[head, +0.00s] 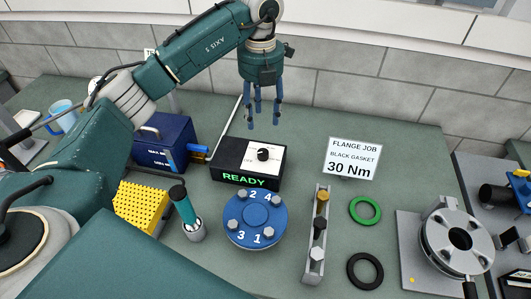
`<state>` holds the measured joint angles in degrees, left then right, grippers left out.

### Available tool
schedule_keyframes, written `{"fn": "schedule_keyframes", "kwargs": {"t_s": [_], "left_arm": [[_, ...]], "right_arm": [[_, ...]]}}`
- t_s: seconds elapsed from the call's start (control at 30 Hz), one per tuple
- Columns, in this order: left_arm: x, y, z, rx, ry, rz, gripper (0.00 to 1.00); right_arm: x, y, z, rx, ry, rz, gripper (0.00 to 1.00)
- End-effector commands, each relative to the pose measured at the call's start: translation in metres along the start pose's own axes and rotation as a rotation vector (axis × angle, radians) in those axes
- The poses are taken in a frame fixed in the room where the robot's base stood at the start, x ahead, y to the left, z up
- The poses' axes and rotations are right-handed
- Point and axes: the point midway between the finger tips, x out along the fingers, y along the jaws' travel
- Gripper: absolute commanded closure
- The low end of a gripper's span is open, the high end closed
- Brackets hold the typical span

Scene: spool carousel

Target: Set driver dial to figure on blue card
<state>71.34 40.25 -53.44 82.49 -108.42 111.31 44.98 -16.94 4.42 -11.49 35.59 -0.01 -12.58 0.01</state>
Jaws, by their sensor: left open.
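The black dial knob (263,155) sits on a white dial plate on top of a dark control box (222,158). The box's front display reads READY in green; the dial's scale is too small to read. A white card (353,159) to its right reads "FLANGE JOB, BLACK GASKET, 30 Nm" in black. No blue card shows. My right gripper does not show.
Around the box are a blue case (165,143), a yellow perforated block (142,204), a teal-handled tool (184,208), a blue numbered flange (254,218), a bolt rack (314,235), green (364,198) and black (353,271) rings, and a metal fixture (423,254). The table behind the card is clear.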

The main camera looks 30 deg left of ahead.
Motion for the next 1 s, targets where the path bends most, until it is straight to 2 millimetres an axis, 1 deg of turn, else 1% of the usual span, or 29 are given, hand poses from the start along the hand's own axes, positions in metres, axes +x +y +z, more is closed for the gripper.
{"fn": "schedule_keyframes", "kwargs": {"t_s": [0.03, 0.13, 0.23, 0.27, 0.33, 0.47, 0.6, 0.8, 0.9, 1.0], "left_arm": [[0.015, 0.000, 0.000, 0.000, 0.000, 0.000, 0.54], [0.028, 0.000, 0.000, 0.000, 0.000, 0.000, 0.54], [0.036, 0.000, 0.000, 0.000, 0.000, 0.000, 0.54], [0.041, 0.000, 0.000, 0.000, 0.000, 0.000, 0.54], [0.044, 0.000, 0.000, 0.000, 0.000, -0.001, 0.54], [0.051, 0.000, 0.000, 0.000, 0.003, 0.000, 0.54], [0.072, 0.000, -0.001, 0.000, 0.005, 0.001, 0.54], [0.111, 0.000, -0.001, -0.001, 0.006, 0.001, 0.54], [0.127, 0.000, -0.001, 0.000, 0.004, 0.001, 0.54], [0.139, 0.000, -0.001, -0.001, 0.003, -0.001, 0.54]], "right_arm": [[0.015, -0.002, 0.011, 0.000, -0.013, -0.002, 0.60], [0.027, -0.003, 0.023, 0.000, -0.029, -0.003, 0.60], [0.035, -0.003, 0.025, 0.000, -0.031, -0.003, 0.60], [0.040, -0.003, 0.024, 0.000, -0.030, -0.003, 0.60], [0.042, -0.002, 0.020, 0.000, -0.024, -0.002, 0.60], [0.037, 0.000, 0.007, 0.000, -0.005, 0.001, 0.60], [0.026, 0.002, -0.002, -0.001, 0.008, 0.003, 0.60], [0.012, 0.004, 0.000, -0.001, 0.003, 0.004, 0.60], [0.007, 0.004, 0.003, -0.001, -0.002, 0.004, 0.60], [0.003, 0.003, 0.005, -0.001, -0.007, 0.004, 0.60]]}}
